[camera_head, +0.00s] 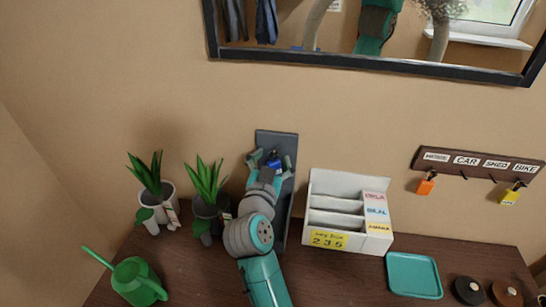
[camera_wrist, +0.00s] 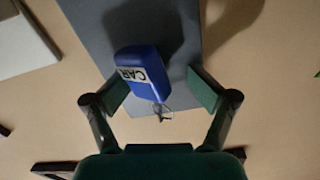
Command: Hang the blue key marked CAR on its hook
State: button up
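The blue key tag (camera_wrist: 140,70) with a white CAR label is in the wrist view, against a grey panel (camera_wrist: 95,22). A small wire ring shows at its lower end. My gripper (camera_wrist: 162,92) is open around it, with a clear gap to the right finger; the left finger is close beside the tag, and touching cannot be told. In the head view, the blue tag (camera_head: 276,164) is between the fingers of my gripper (camera_head: 271,163), in front of the upright grey panel (camera_head: 277,139). The hook rack (camera_head: 480,161) is on the wall at right; nothing hangs below its CAR label (camera_head: 466,160).
An orange tag (camera_head: 426,186) and a yellow tag (camera_head: 510,196) hang from the rack. A white sorter (camera_head: 348,190) stands right of the panel. Potted plants (camera_head: 207,183) and a green watering can (camera_head: 137,282) are left. A teal tray (camera_head: 413,275) lies at right. A mirror frame (camera_head: 380,64) is above.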

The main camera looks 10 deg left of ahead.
jog(key=s, duration=1.2)
jog(key=s+d+f+m+t+h, duration=0.15)
jog(key=s+d, duration=0.25)
jog(key=d, duration=0.4)
jog(key=s+d+f+t+h, duration=0.1)
jog(key=s+d+f+h, duration=0.2)
jog(key=d, duration=0.4)
jog(key=s+d+f+m+t+h, duration=0.1)
jog(key=s+d+f, duration=0.1)
jog(key=s+d, duration=0.45)
jog(key=s+d+f+n+g+y, duration=0.1)
jog(key=s+d+f+g+y, duration=0.1)
jog(key=s, duration=0.6)
jog(key=s+d+f+n+g+y, duration=0.2)
jog(key=s+f, duration=0.3)
jog(key=s, duration=0.4)
jog(key=s+d+f+n+g+y, duration=0.1)
jog(key=s+f+n+g+y, duration=0.1)
jog(key=s, duration=0.7)
jog(key=shift+s+d+f+g, duration=0.25)
jog(key=shift+d+f+g, duration=0.15)
jog(key=shift+f, duration=0.5)
jog(key=shift+w, duration=0.3)
